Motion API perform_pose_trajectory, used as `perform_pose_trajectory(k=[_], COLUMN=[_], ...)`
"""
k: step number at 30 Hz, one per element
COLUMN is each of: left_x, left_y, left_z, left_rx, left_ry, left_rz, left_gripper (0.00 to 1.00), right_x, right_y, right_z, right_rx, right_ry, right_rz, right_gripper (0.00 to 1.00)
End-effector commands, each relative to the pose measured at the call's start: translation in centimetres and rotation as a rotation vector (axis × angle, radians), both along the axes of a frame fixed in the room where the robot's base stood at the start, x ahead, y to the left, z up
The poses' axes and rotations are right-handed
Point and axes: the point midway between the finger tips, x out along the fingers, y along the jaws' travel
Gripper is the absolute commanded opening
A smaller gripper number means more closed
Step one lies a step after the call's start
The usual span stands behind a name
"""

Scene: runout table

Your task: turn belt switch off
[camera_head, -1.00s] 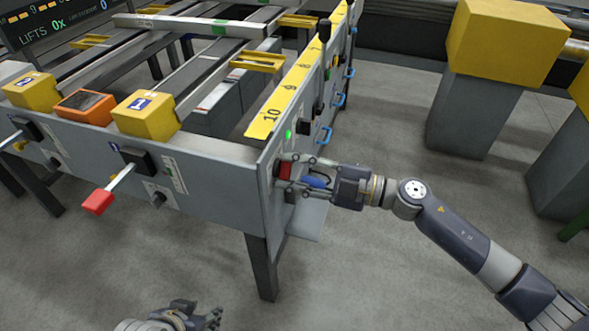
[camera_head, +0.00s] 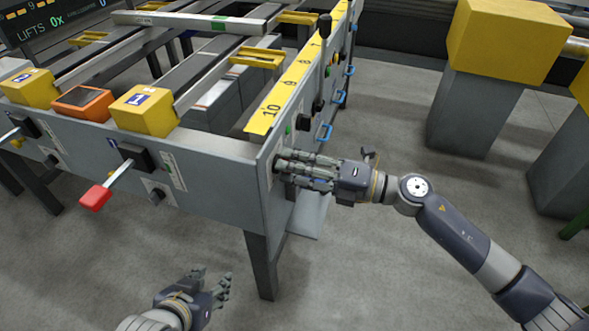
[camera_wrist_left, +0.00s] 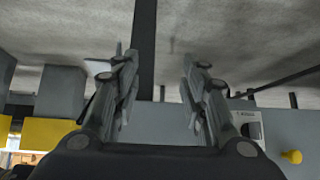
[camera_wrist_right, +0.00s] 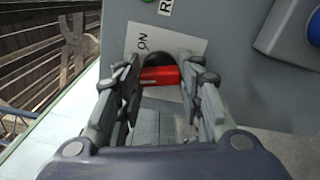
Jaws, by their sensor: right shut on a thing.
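The belt switch is a red bar handle (camera_wrist_right: 160,76) on a black round base, over a white plate marked ON, in the right wrist view. The plate's lettering appears tilted there. My right gripper (camera_head: 283,168) is at the end panel of the table, its fingers closed on the red handle from both sides; it also shows in the right wrist view (camera_wrist_right: 161,88). In the head view its fingers hide the handle. My left gripper (camera_head: 222,284) hangs low in front of the table, open and empty; its spread fingers show in the left wrist view (camera_wrist_left: 160,85).
A green lamp (camera_head: 288,129) sits above my right fingers. Blue handles (camera_head: 325,132) line the table's side. A red-tipped lever (camera_head: 96,197) sticks out of the front. Yellow blocks on grey pedestals (camera_head: 474,115) stand right. The floor between is clear.

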Motion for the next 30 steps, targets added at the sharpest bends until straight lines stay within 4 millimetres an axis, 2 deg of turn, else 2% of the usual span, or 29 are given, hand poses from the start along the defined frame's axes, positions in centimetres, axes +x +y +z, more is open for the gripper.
perform_pose_trajectory(k=[6, 12, 21, 30], left_x=[3.9, 6.4, 7.9, 8.1], left_y=[-1.5, -2.6, -3.5, -3.7], left_z=[3.1, 6.6, 10.4, 11.5], left_rx=[-0.052, -0.099, -0.146, -0.159], left_ry=[-0.234, -0.436, -0.629, -0.680], left_rz=[-0.018, -0.031, -0.043, -0.046], left_gripper=[0.40, 0.40, 0.40, 0.40], right_x=[0.0, -0.1, 0.0, -0.1], right_y=[0.0, 0.0, 0.0, 0.0], right_z=[-0.3, -0.3, -0.3, -0.2], right_rx=[-0.061, -0.105, -0.146, -0.156], right_ry=[-0.184, -0.320, -0.439, -0.472], right_rz=[0.002, 0.002, 0.002, 0.002], right_gripper=[0.11, 0.11, 0.11, 0.11])
